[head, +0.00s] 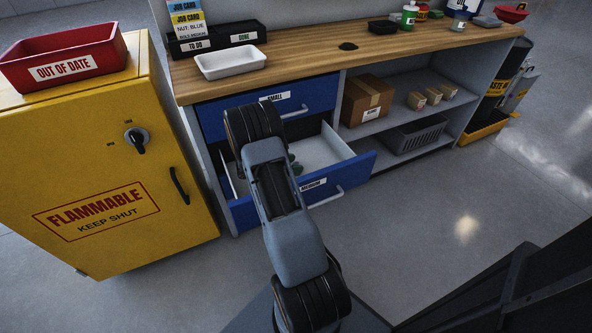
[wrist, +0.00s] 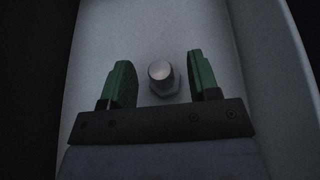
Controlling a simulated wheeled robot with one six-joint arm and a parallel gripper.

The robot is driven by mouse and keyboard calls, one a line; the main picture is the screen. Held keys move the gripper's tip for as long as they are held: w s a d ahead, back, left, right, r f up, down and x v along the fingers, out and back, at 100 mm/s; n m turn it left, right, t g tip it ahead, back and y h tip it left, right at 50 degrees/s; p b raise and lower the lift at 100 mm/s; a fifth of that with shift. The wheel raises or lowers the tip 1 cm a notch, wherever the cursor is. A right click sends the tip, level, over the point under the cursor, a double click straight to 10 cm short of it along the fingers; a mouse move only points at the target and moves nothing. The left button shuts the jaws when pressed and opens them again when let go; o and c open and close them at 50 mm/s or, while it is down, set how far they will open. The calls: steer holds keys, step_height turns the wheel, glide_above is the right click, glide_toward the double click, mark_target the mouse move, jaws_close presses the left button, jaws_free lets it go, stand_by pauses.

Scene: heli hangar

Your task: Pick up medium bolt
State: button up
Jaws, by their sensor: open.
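The medium bolt (wrist: 161,75) is a grey metal bolt with a round end and a wider hex part. In the wrist view it stands on the pale drawer floor, between and slightly beyond the middle of my open fingers. My gripper (wrist: 160,80) has green finger pads, one on each side of the bolt, with gaps to both. The open drawer labelled MEDIUM (head: 358,171) is blue with a pale inside. In the head view my arm reaches into this drawer and hides the bolt; only a bit of green finger shows.
The closed SMALL drawer (head: 233,118) sits directly above. A white tray (head: 230,65) stands on the wooden bench (head: 320,50). A yellow flammable cabinet (head: 105,150) with a red bin (head: 65,58) is at left. Shelves at right hold a cardboard box (head: 367,100).

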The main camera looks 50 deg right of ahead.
jaws_close()
stand_by(0.4)
